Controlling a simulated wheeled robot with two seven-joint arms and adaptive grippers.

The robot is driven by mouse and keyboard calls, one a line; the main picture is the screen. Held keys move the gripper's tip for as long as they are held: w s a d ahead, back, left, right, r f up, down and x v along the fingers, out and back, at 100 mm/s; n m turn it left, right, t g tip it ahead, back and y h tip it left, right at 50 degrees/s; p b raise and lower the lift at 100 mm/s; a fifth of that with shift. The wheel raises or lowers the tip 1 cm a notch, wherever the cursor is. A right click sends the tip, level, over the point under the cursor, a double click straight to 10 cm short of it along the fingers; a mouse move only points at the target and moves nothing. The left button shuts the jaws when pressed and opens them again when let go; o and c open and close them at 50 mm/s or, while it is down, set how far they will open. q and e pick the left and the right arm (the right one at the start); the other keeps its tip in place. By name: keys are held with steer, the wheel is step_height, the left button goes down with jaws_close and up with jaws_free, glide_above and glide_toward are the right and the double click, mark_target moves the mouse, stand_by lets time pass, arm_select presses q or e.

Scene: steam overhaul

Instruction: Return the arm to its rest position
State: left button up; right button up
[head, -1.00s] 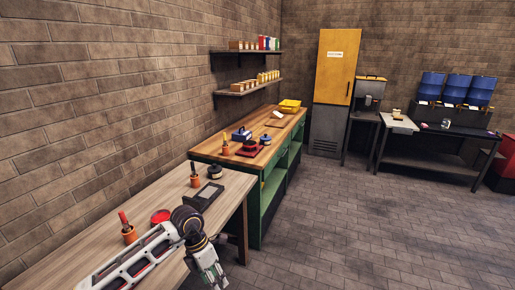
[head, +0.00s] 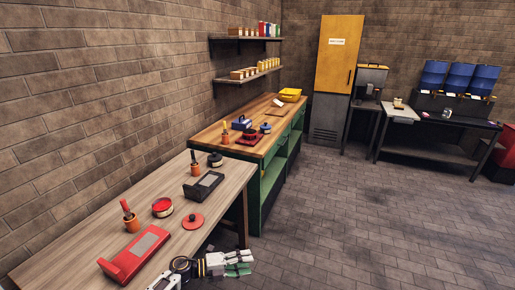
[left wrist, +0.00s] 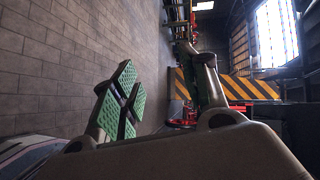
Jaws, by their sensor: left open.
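My left gripper (head: 238,263) is low in the head view, off the front edge of the near wooden table (head: 72,232), over the floor. Its green-padded fingers point to the right and are apart with nothing between them. In the left wrist view the open fingers (left wrist: 165,95) show with the brick wall and a yellow-and-black striped barrier behind them. My right gripper is in neither view.
The near table bears a red tray (head: 118,270), a red-topped tin (head: 162,207), a red disc (head: 193,221), a dark tray (head: 205,186) and orange pots with handled tools. A green workbench (head: 268,192) stands behind.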

arm_select(q)
steer(key=s+a+f+n+t+y, duration=0.2)
steer(key=a+f+n+y, duration=0.1)
steer(key=a+f+n, duration=0.4)
steer(key=s+a+f+n+t+y, duration=0.1)
steer(key=a+f+n+t+y, duration=0.2)
steer(key=f, duration=0.6)
steer(key=s+a+f+n+t+y, duration=0.2)
steer(key=a+f+n+y, duration=0.15)
steer(key=f+n, duration=0.4)
steer(key=s+a+f+n+g+y, duration=0.2)
steer(key=s+a+f+n+g, duration=0.15)
steer(key=s+f, duration=0.65)
steer(key=s+a+f+n+g+y, duration=0.2)
steer(key=s+a+f+n+y, duration=0.15)
steer(key=s+f, duration=0.75)
steer(key=s+f+n+g, duration=0.3)
steer(key=s+n+g, duration=0.1)
steer(key=s, duration=1.8)
steer(key=shift+s+a+g, duration=0.15)
steer(key=shift+a+g, duration=0.3)
steer(key=shift+g, duration=0.1)
steer(key=shift+s, duration=0.15)
